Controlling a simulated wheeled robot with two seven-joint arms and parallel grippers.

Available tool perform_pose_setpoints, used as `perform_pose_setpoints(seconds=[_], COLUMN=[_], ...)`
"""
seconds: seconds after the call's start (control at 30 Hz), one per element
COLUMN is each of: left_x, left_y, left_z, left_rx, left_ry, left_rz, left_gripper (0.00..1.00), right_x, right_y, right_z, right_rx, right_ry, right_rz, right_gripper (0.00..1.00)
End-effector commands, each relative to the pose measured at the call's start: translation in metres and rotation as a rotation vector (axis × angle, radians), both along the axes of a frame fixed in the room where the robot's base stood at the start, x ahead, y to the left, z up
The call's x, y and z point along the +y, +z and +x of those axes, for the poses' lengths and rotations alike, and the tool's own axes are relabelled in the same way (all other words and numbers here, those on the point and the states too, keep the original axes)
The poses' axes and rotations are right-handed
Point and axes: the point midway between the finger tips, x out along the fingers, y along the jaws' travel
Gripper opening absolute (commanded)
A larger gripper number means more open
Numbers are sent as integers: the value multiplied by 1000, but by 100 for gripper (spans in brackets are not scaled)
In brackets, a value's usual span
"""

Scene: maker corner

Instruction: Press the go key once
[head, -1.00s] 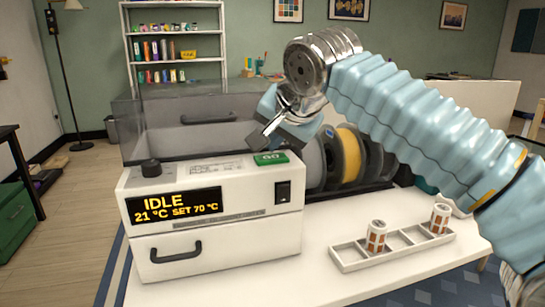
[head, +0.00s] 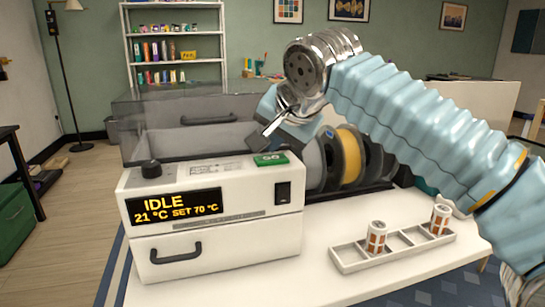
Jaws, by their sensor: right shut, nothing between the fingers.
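The green go key (head: 271,159) sits on the top right of a white machine (head: 225,238). The machine's display (head: 177,206) reads IDLE, 21 °C, SET 70 °C in yellow. My right gripper (head: 256,143) is shut and empty. Its fingertips are just above and behind the go key in the picture, and I cannot tell how far apart they are. My left gripper is not in view.
A black knob (head: 151,168) and a black rocker switch (head: 283,192) are on the machine. A grey translucent lid (head: 150,130) stands behind. Filament spools (head: 349,155) stand right of it. A white tray (head: 347,257) with two small containers is at front right.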

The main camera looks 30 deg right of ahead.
Motion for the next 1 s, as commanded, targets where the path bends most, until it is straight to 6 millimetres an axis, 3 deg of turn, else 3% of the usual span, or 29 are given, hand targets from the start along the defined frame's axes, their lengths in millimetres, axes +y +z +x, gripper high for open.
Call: perform_pose_setpoints(seconds=[1.0], left_x=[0], left_y=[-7], left_z=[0], left_rx=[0], left_ry=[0], left_rz=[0], left_gripper=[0], right_x=[0], right_y=[-9], right_z=[0], right_rx=[0], right_ry=[0], right_rz=[0], right_gripper=[0])
